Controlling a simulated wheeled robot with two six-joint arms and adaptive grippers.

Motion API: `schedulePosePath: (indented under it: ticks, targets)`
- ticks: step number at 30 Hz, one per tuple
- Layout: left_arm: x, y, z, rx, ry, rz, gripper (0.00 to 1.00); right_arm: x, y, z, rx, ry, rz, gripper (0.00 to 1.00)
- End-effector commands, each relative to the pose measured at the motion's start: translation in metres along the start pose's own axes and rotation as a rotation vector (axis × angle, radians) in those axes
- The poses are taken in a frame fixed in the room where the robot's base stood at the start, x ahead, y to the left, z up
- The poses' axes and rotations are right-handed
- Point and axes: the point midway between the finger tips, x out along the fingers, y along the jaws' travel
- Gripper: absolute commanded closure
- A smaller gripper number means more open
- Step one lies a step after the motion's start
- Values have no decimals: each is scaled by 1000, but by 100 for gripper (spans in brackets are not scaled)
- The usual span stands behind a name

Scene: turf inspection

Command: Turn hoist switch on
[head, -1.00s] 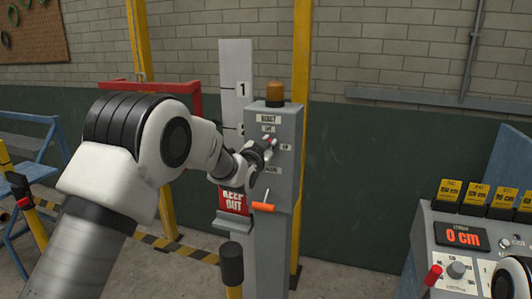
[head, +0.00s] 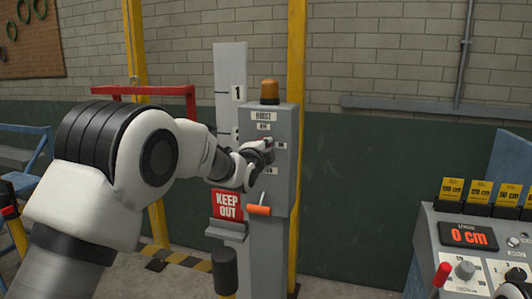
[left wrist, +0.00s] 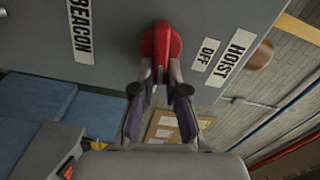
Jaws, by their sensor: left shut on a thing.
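The hoist switch is a red knob (left wrist: 160,45) on the face of a grey control box (head: 282,185). In the left wrist view its lower part sits between the two fingertips of my left gripper (left wrist: 160,84), which is shut on it. The labels OFF and HOIST stand beside the knob in that view. In the head view my left gripper (head: 264,150) is at the upper front of the box and mostly hides the knob. A small label to its right is too small to read surely.
An amber beacon (head: 270,91) tops the box. An orange-handled lever (head: 258,210) and a red KEEP OUT sign (head: 228,205) are just below my gripper. A console (head: 470,262) with a 0 cm display stands at the right. A yellow post (head: 296,55) rises behind the box.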

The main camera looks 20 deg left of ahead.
Motion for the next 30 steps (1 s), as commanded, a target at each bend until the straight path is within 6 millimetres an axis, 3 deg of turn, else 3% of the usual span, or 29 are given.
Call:
schedulePosePath:
  ticks: [12,28,30]
  targets:
    - [0,6,1,205,0,2,100,15,0,0,0,0,0,8]
    - [0,6,1,231,0,3,100,16,0,0,0,0,0,8]
    - [0,6,1,231,0,3,66,16,0,0,0,0,0,8]
